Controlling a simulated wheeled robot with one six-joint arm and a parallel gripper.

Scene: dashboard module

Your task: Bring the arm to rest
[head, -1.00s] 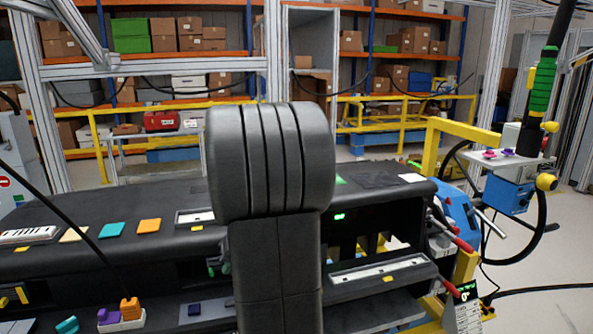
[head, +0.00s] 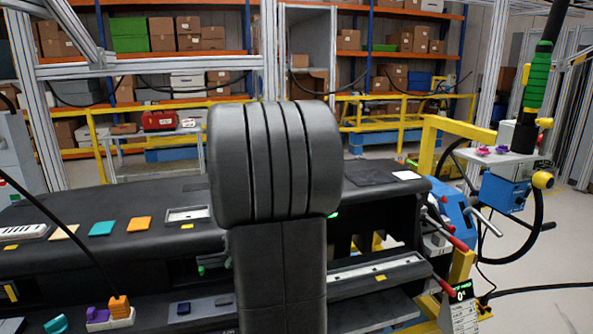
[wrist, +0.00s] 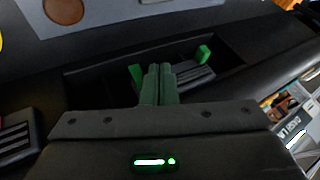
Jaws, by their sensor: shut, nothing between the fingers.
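My arm (head: 275,165) stands upright in the middle of the head view, large and black, in front of the dashboard module (head: 190,245). It hides my gripper there; only a small green glow shows at its right edge. In the wrist view my gripper (wrist: 158,72) has its two dark green-grey fingers side by side, shut and empty. Behind them is a dark recess (wrist: 95,85) in a black surface. A grey ribbed piece with green tabs (wrist: 203,54) sits in it, apart from or behind the fingers; contact cannot be told.
On the module's top lie an orange tile (head: 139,223) and a teal tile (head: 102,228). A small tray (head: 110,320) with purple and orange pieces is lower left. A yellow-framed station with a blue box (head: 505,191) and red-handled levers stands right. Shelves fill the back.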

